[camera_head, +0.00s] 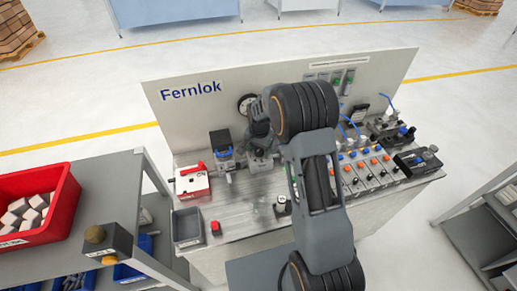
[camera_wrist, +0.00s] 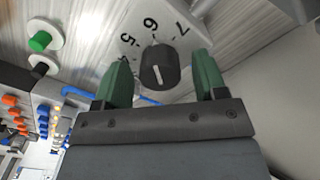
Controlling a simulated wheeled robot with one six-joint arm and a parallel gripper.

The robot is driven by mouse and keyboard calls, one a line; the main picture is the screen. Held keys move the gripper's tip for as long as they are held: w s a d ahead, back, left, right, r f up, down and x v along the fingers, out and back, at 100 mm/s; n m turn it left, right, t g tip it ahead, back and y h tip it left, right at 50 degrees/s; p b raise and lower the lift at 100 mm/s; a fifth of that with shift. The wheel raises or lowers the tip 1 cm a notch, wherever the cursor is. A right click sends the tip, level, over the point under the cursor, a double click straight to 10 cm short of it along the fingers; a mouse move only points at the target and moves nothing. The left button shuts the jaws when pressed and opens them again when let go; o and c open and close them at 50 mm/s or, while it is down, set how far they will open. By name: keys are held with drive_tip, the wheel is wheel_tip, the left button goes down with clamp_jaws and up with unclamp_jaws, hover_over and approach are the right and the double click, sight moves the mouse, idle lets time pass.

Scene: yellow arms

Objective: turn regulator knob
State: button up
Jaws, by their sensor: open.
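The regulator knob (camera_wrist: 159,68) is round and dark, with a white pointer line. It sits on a pale dial plate (camera_wrist: 143,25) marked with numbers such as 5, 6 and 7, and the line points roughly toward the 6. My gripper (camera_wrist: 163,82) is open, its two green fingers apart, one on each side of the knob in the wrist view. I cannot tell whether either finger touches it. In the head view my arm hides the knob, and my gripper (camera_head: 259,135) shows only in part in front of the panel.
The bench (camera_head: 240,200) carries a white Fernlok panel (camera_head: 190,115), a gauge (camera_head: 246,104), a red-and-white box (camera_head: 192,182), a grey tray (camera_head: 187,228) and a red button (camera_head: 215,227). Rows of coloured buttons (camera_head: 365,165) stand on the right. A shelf with a red crate (camera_head: 40,232) is at left.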

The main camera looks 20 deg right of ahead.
drive_tip(key=shift+f, duration=0.1)
drive_tip(key=c, duration=0.9)
drive_tip(key=n+b, duration=0.2)
drive_tip(key=shift+f+n, duration=0.1)
drive_tip(key=shift+n, duration=0.3)
drive_tip(key=shift+n+b, duration=0.7)
drive_tip(key=shift+n, duration=1.5)
drive_tip(key=o, duration=0.9)
